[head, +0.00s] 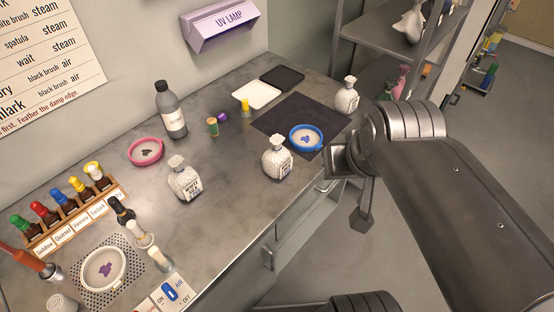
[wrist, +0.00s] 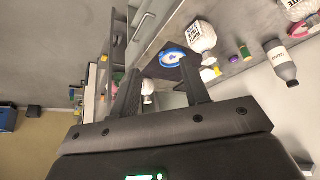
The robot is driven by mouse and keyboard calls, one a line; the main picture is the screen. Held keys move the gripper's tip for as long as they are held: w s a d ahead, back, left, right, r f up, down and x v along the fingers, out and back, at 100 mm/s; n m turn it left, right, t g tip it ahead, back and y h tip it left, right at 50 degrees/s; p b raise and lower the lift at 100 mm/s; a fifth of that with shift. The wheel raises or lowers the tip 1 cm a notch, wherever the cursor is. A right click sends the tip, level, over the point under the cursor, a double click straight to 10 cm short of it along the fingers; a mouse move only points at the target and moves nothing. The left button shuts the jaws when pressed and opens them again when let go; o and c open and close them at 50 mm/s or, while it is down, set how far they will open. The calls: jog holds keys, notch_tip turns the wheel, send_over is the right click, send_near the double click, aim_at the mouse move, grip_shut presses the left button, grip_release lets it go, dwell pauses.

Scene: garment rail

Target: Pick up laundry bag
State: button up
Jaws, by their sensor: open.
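I cannot clearly make out a laundry bag. A whitish, bag-like thing (head: 408,24) sits on the metal shelf at the top right of the head view, partly cut off, and I cannot tell what it is. My gripper (wrist: 160,68) is open and empty in the wrist view. In the head view one dark finger (head: 362,212) shows beside the counter's right edge, and the rest is hidden by my arm. Between the fingers in the wrist view, a white bottle (wrist: 147,86) shows farther off.
White textured bottles (head: 277,158) (head: 184,180) (head: 347,95), a grey bottle (head: 171,110), a blue-rimmed dish (head: 306,138) and a pink-rimmed dish (head: 146,151) stand on the counter (head: 235,205). The metal shelf (head: 375,32) stands behind my arm. Floor (head: 325,255) is clear in front.

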dwell(0.3)
jog(key=o, duration=1)
jog(key=shift+c, duration=0.2)
